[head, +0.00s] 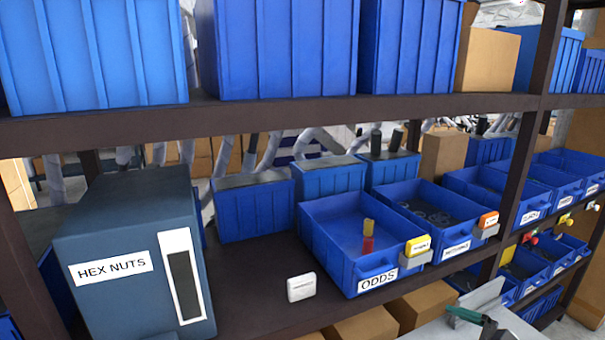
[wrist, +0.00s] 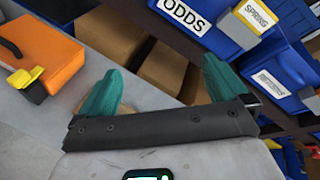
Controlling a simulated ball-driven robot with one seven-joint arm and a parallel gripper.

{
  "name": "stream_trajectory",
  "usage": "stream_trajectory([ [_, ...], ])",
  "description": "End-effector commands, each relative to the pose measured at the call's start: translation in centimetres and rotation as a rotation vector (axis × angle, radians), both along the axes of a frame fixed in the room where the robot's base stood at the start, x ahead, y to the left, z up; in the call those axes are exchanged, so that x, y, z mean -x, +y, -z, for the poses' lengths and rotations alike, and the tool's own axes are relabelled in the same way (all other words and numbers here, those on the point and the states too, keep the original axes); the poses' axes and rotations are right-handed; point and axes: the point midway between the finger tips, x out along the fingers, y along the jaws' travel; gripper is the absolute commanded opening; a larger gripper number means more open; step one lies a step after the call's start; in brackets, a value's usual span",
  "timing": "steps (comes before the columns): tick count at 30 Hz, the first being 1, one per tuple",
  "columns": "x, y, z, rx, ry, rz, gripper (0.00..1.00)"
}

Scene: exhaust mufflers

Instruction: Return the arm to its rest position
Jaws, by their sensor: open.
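My gripper (wrist: 166,82) shows in the wrist view with its two teal fingers spread wide and nothing between them. In the head view, part of my gripper (head: 470,320) shows at the bottom right, in front of and below the shelf edge, apart from the bins. The same ODDS bin (wrist: 205,28) shows at the top of the wrist view.
A HEX NUTS box (head: 130,240) stands at the left of the shelf (head: 250,285). A small white block (head: 301,287) sits left of the ODDS bin. Cardboard boxes (wrist: 165,70) lie below. An orange case (wrist: 40,55) is on a grey surface at the wrist view's left.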

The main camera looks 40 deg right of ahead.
Motion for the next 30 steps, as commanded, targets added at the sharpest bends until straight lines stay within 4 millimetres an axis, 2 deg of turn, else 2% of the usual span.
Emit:
stream_trajectory([
  [3, -2.2, 4.0, 2.8, 0.239, 0.127, -0.184, 1.00],
  [6, -3.4, 7.6, 5.2, 0.493, 0.232, -0.382, 1.00],
  [10, -4.0, 12.1, 7.9, 0.825, 0.333, -0.668, 1.00],
  [15, -3.5, 17.1, 10.4, 1.242, 0.398, -1.057, 1.00],
  [21, -2.4, 20.8, 11.7, 1.603, 0.403, -1.414, 1.00],
  [27, -1.2, 23.4, 12.3, 1.878, 0.370, -1.703, 1.00],
  [30, 1.6, 22.7, 15.2, 1.793, 0.431, -1.785, 1.00],
])
